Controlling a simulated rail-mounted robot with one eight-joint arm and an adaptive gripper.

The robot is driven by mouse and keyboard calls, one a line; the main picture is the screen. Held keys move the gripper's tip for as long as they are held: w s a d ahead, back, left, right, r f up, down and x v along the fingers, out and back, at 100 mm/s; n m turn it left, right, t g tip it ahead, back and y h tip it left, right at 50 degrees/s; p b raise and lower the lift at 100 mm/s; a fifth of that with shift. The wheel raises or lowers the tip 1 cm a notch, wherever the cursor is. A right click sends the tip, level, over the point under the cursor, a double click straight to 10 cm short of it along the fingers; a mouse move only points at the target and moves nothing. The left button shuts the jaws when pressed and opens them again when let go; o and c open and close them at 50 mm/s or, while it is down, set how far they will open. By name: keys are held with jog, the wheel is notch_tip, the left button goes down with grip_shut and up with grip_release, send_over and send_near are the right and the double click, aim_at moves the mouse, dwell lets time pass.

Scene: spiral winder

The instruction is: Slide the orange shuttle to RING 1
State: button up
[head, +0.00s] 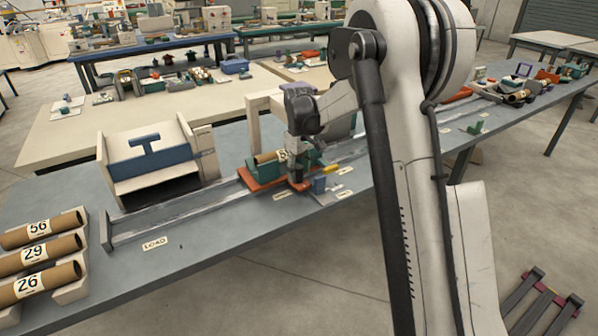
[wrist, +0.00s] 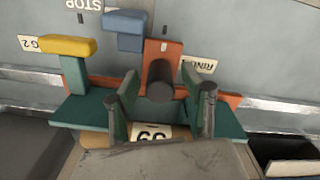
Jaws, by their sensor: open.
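The orange shuttle (head: 262,178) sits on the metal rail in the head view, carrying a teal cradle and a cardboard tube. In the wrist view the shuttle's orange tab (wrist: 162,50) stands upright with a dark round knob (wrist: 160,82) on it. My gripper (head: 299,183) is low over the shuttle's front side. In the wrist view my open gripper (wrist: 165,92) appears to have a finger on each side of the knob, with gaps between. The RING 1 label (wrist: 199,65) lies just right of the tab, partly hidden by it.
A yellow-topped teal post (wrist: 68,45) and a blue block (wrist: 125,28) stand close by. The RING 2 label (wrist: 28,43) is to the left in the wrist view. The LOAD label (head: 155,243) is near the rail's left end. Numbered tubes (head: 40,255) lie at far left.

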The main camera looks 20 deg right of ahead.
notch_tip(320, 180, up, 12)
dwell(0.6)
jog(key=shift+r, duration=0.1)
jog(key=s+a+r+m+t, duration=0.2)
jog(key=s+a+r, duration=0.15)
jog(key=s, duration=0.65)
jog(key=s+a+r+m+t, duration=0.15)
jog(key=s+r, duration=0.35)
jog(key=s, duration=0.5)
jog(key=s+a+f+m+t, duration=0.1)
jog(key=s+f, duration=0.2)
jog(key=s, duration=0.6)
jog(key=s+a+f+m+t, duration=0.1)
jog(key=s+a+f+t, duration=0.1)
jog(key=s, duration=0.6)
jog(key=shift+s+f, duration=0.35)
jog(key=shift+f, duration=0.1)
